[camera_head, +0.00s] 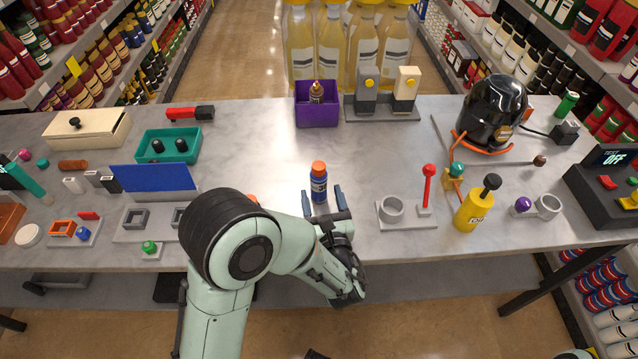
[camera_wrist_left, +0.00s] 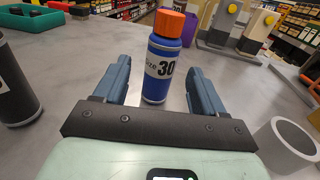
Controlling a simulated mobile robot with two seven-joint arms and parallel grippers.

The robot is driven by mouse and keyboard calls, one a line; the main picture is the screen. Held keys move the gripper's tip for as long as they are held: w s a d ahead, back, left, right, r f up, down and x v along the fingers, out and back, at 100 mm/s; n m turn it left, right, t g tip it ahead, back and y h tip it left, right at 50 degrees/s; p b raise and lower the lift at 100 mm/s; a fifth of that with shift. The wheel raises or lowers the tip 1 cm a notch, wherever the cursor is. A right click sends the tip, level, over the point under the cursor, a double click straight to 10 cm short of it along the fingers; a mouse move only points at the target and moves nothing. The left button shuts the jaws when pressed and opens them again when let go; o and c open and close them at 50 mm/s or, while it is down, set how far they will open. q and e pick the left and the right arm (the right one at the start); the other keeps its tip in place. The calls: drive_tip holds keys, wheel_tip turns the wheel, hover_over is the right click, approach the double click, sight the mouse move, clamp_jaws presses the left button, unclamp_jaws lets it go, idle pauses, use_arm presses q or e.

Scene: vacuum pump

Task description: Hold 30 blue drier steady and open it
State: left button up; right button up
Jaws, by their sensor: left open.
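The blue drier (camera_head: 319,184) is a small blue bottle with an orange cap (camera_head: 319,168), upright on the grey table. In the left wrist view the blue drier (camera_wrist_left: 158,70) shows a white label reading 30. My left gripper (camera_head: 322,194) is open, with its two fingers reaching to either side of the bottle. In the left wrist view (camera_wrist_left: 158,68) gaps show between the bottle and both fingers, so I see no grip. The cap is on the bottle.
A dark bottle (camera_wrist_left: 14,84) stands to the left in the wrist view. A grey ring holder (camera_head: 408,217) with a red lever is to the right. A purple bin (camera_head: 317,112) stands behind. Table around the blue bottle is clear.

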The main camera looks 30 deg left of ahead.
sight(320, 186)
use_arm(q)
drive_tip(key=x, duration=0.5)
drive_tip(key=shift+w+r+p, duration=0.15)
drive_tip(key=shift+p, duration=0.15)
drive_tip(key=c, duration=1.2)
drive_tip(key=shift+r, duration=0.15)
wheel_tip(320, 186, up, 20)
drive_tip(key=p, duration=0.3)
drive_tip(key=o, duration=0.4)
clamp_jaws()
